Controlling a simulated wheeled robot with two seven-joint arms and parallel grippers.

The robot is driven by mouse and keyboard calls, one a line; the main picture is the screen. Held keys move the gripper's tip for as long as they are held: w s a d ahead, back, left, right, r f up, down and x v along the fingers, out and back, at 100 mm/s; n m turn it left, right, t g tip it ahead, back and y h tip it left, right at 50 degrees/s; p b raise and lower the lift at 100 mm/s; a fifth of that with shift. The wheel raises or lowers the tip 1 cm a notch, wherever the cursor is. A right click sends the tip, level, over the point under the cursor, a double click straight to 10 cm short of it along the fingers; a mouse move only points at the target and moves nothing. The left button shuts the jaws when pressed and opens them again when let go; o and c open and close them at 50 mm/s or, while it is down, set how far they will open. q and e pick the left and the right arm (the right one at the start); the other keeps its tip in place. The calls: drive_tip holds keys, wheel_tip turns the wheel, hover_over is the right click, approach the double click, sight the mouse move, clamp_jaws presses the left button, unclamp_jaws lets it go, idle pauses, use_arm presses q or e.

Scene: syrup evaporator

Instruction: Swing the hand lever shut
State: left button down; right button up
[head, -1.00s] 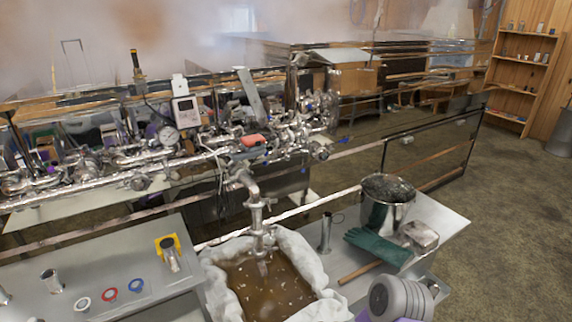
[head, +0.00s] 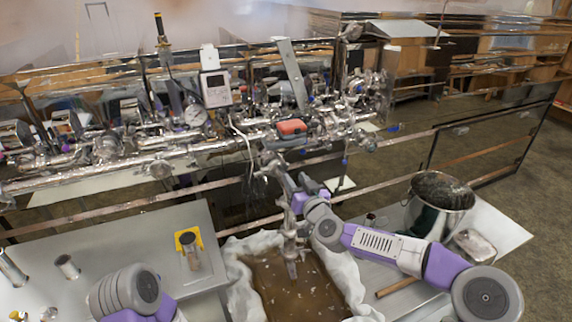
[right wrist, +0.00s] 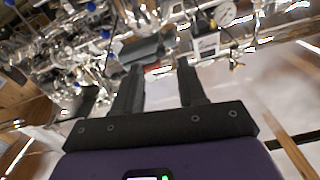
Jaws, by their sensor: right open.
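A lever-like part with a red-orange grip (head: 291,127) lies along the top of the steel pipework, right of the dial gauge (head: 193,117). I cannot tell for certain that it is the hand lever. My right gripper (right wrist: 160,70) is open, its two black fingers pointing at the pipework with nothing held between them. A dark grey block (right wrist: 140,50) shows just beyond the fingertips; whether they touch it is unclear. In the head view my right arm reaches in from the right, its wrist beside the vertical drain pipe below the red grip. My left gripper is out of view.
A cloth-lined basin (head: 238,275) of brown liquid stands under the drain pipe. A metal bucket (head: 435,212) stands on the right bench. The left bench (head: 120,250) holds small metal cups and a yellow-based cylinder (head: 190,248). Pipes crowd the wrist.

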sight(287, 168)
drive_tip(key=shift+p+x, duration=0.6)
drive_tip(key=shift+x, duration=3.05)
clamp_jaws()
